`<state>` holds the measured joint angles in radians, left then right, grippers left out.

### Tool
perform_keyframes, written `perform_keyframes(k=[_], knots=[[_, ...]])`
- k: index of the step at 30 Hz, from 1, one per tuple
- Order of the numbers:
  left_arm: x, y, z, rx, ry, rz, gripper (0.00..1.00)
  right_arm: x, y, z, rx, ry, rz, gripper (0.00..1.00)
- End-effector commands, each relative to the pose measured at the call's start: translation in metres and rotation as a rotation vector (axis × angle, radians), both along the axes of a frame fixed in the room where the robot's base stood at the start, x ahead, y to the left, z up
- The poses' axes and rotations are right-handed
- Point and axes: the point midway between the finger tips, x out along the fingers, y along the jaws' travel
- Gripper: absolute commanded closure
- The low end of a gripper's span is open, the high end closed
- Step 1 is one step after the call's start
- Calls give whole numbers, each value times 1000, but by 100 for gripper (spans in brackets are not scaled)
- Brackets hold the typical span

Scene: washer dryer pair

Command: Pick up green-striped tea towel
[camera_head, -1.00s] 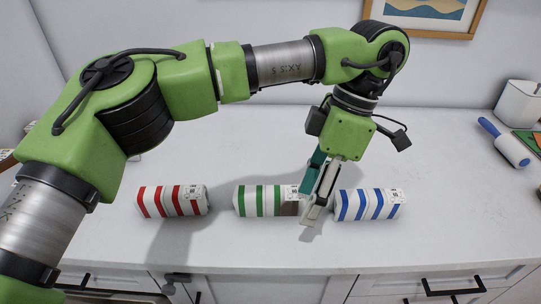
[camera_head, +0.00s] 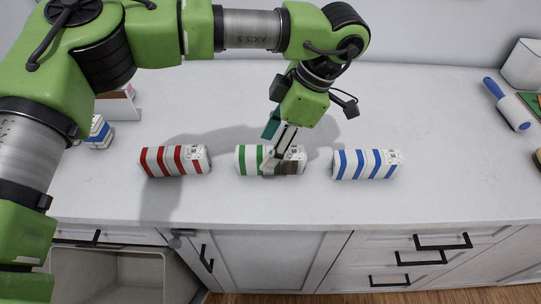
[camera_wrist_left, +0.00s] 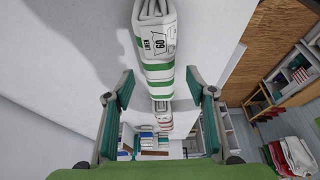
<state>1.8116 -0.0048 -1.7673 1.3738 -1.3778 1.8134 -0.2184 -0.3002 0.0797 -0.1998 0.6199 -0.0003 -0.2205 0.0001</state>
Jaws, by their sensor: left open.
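In the left wrist view the green-striped towel (camera_wrist_left: 158,72) passes between the two spread fingers (camera_wrist_left: 160,84). I cannot tell whether either finger touches it. My right gripper is not in view.
The red-striped towel (camera_head: 174,160) lies to the left and the blue-striped towel (camera_head: 366,163) to the right, both with gaps. A blue-handled lint roller (camera_head: 509,105) lies far right. The counter (camera_head: 420,110) behind is mostly clear; its front edge is near the towels.

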Motion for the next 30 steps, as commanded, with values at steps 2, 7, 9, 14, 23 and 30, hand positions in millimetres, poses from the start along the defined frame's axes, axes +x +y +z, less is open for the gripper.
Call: perform_keyframes(k=[2,7,9,14,23,30], knots=[[-1,6,-9,2,4,2,49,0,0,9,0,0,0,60],[-1,12,-28,1,1,1,49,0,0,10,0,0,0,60],[-1,13,-30,0,0,2,49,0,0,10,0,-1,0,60],[-1,13,-30,0,0,2,49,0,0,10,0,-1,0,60],[-1,13,-32,0,0,2,49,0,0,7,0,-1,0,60],[0,13,-34,0,0,2,49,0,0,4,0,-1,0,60]])
